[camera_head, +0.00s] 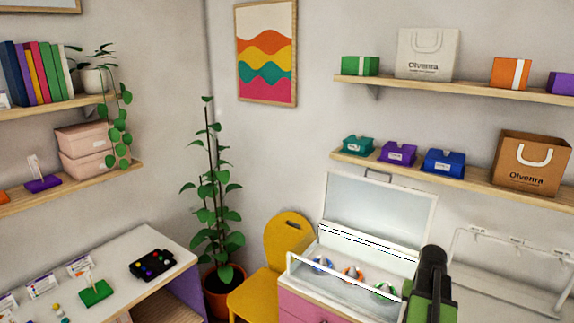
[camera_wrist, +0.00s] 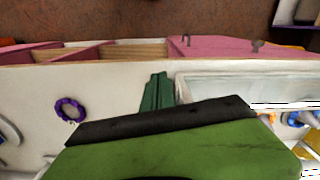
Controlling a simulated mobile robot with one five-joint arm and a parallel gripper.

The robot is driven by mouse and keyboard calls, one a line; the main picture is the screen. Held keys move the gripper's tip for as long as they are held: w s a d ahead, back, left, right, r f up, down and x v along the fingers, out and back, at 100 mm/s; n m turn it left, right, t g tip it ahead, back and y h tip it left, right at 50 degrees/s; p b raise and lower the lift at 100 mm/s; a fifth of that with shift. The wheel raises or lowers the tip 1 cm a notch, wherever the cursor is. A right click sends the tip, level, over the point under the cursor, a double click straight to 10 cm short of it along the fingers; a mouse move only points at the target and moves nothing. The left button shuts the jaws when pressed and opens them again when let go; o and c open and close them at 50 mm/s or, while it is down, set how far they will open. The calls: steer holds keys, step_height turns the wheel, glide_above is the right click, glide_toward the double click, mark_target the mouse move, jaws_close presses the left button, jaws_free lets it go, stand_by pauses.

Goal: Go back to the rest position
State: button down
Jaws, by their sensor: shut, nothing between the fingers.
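My gripper shows in the wrist view (camera_wrist: 156,92) as dark green fingers, closed together with nothing held. They show against a white surface, left of a glass-sided case. In the head view my green and black arm rises at the lower right, in front of the case (camera_head: 340,283). The fingertips cannot be made out there.
The glass case has its lid raised and holds several colourful round items. A purple ring (camera_wrist: 70,109) lies on the white surface. A black board with beads (camera_head: 152,264) and a green board (camera_head: 96,292) lie on the left table. A yellow chair (camera_head: 252,300) stands left of the case.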

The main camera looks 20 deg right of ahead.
steer(key=w+a+f+n+b, duration=0.15)
steer(key=w+a, duration=0.25)
steer(key=a, duration=0.4)
steer(key=w+a+n, duration=0.2)
steer(key=w+a, duration=0.3)
steer(key=a, duration=0.3)
steer(key=w+a+f+n+b, duration=0.15)
steer(key=w+a, duration=0.25)
steer(key=a, duration=0.4)
steer(key=a+n, duration=0.3)
steer(key=a, duration=1.6)
steer(key=shift+s+f+n, duration=0.25)
steer(key=shift+f+n, duration=0.05)
steer(key=shift+f, duration=0.1)
steer(key=shift+a, duration=0.15)
